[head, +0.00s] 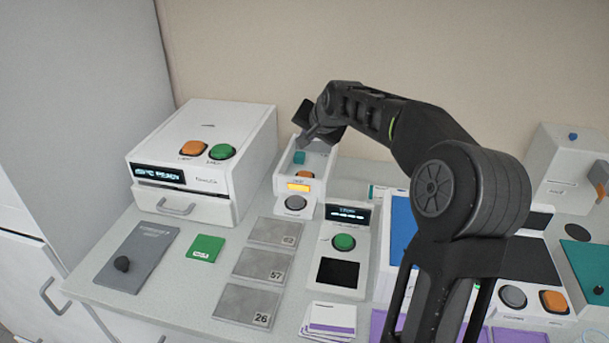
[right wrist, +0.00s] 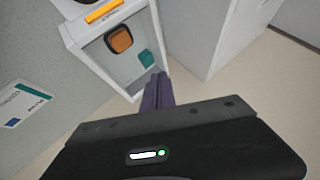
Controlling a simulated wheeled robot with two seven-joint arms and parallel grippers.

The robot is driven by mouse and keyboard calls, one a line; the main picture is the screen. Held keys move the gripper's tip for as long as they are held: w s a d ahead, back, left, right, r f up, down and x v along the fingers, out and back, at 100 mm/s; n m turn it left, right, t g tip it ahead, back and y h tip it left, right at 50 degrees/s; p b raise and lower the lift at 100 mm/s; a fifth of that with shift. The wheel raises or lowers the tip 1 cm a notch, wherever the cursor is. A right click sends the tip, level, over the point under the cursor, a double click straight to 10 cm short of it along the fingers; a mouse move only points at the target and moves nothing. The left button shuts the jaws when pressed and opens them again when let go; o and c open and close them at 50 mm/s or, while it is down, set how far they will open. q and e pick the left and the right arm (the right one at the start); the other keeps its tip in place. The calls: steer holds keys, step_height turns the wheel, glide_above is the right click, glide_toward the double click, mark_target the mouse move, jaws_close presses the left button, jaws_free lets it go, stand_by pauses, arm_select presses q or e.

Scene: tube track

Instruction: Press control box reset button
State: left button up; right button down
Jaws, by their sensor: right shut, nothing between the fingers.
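A small open-topped white box (head: 318,187) stands near the back of the counter. It has a yellow label and a round grey button (head: 295,203) at its front. Inside it are an orange button (head: 305,174) and a teal piece (head: 299,158). The right wrist view also shows the orange button (right wrist: 120,40) and the teal piece (right wrist: 147,58). My right gripper (head: 303,138) is shut and empty over the back end of this box. Its fingertips (right wrist: 158,88) are beside the back rim; I cannot tell whether they touch. I cannot tell which button is the reset button. My left gripper is out of view.
A larger white box (head: 190,206) with orange and green buttons stands to the left. A console (head: 338,273) with a green button stands in front right. Grey numbered tiles (head: 262,265) and a green card (head: 206,248) lie on the counter. My right arm hides part of the right side.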

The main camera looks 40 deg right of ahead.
steer(key=b, duration=0.6)
glide_toward(302, 171)
steer(key=shift+w+d+f, duration=0.2)
steer(key=shift+w+f, duration=0.25)
steer(key=shift+w, duration=0.25)
steer(key=shift+w+d+f, duration=0.25)
steer(key=shift+w+f, duration=0.15)
steer(key=shift+w, duration=0.35)
steer(key=shift+w+d+f, duration=0.2)
steer(key=shift+w+f, duration=0.25)
steer(key=shift+w, duration=0.25)
steer(key=shift+f+b, duration=0.35)
steer(key=shift+f, duration=0.1)
steer(key=shift+f+b, duration=0.45)
steer(key=shift+f, duration=0.1)
stand_by(0.3)
steer(key=shift+r, duration=0.1)
steer(key=shift+r+p, duration=0.7)
steer(key=shift+r, duration=0.2)
steer(key=shift+r+p, duration=1.85)
steer(key=shift+r, duration=0.7)
